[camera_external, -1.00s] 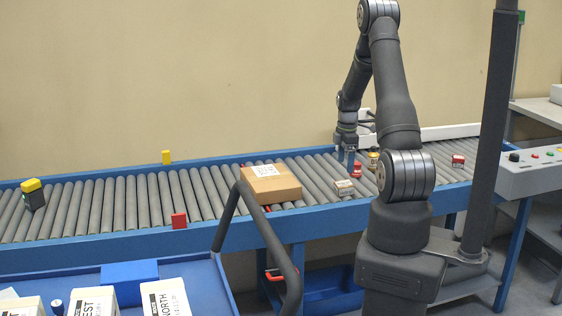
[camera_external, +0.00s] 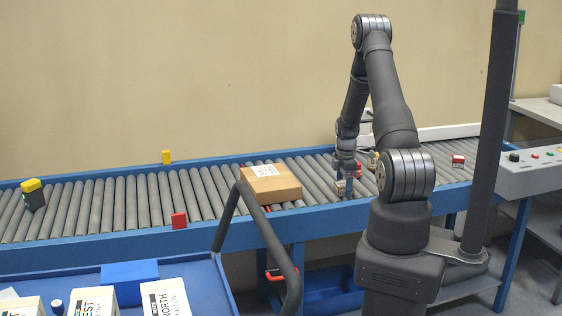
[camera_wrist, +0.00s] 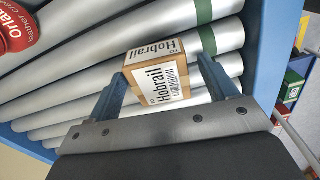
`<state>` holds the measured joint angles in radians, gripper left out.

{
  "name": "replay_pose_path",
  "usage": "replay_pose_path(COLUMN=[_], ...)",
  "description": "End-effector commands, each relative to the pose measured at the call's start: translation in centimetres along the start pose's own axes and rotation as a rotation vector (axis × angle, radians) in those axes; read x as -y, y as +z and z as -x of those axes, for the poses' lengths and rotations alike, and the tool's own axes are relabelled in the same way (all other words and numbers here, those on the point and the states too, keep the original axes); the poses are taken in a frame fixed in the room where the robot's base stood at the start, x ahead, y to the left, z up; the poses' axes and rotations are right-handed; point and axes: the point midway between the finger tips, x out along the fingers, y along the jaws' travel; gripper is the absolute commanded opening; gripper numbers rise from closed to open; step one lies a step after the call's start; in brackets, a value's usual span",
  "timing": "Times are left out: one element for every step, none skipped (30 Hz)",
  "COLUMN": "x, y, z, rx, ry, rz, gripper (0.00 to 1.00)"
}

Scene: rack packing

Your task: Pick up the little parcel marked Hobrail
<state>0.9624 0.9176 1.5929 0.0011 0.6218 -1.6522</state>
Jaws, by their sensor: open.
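The little parcel marked Hobrail (camera_wrist: 158,72) is a small brown box with white labels, lying on the conveyor rollers. In the wrist view it sits between the two blue fingers of my gripper (camera_wrist: 165,88), with a gap visible at least on the right side. My gripper is open around it. In the external view my gripper (camera_external: 345,188) is low over the rollers near the front rail, and the parcel (camera_external: 340,188) is partly hidden by the fingers.
A larger brown carton (camera_external: 270,184) lies on the conveyor to the left. A red Orla-labelled container (camera_wrist: 16,32) is at the wrist view's upper left. A small red item (camera_external: 458,160) lies farther right. The blue conveyor rail (camera_wrist: 262,50) runs close beside the parcel.

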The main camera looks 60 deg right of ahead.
Motion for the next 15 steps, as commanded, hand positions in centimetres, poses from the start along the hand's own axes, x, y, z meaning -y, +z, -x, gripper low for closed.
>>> replay_pose_path(x=[-0.01,0.00,0.00,0.00,0.00,0.00,0.00,0.00,0.00,-0.01,-0.01,-0.01,-0.01,-0.01,-0.01], y=[0.00,0.00,0.00,0.00,0.00,0.00,0.00,0.00,0.00,0.00,0.00,0.00,0.00,0.00,0.00], z=[0.02,0.02,0.02,0.02,0.03,0.03,0.03,0.03,0.03,0.04,0.05,0.05,0.05,0.05,0.05], rx=[0.000,0.000,0.000,0.000,0.000,0.000,0.000,0.000,0.000,0.000,0.000,0.000,0.000,0.000,0.000], ry=[0.000,0.000,0.000,0.000,0.000,0.000,0.000,0.000,0.000,0.000,0.000,0.000,0.000,0.000,0.000], rz=[0.000,0.000,0.000,0.000,0.000,0.000,0.000,0.000,0.000,0.000,0.000,0.000,0.000,0.000,0.000], gripper=[0.78,0.74,0.66,0.60,0.55,0.47,0.41,0.35,0.29,0.29,0.29,0.29,0.29,0.29,0.29])
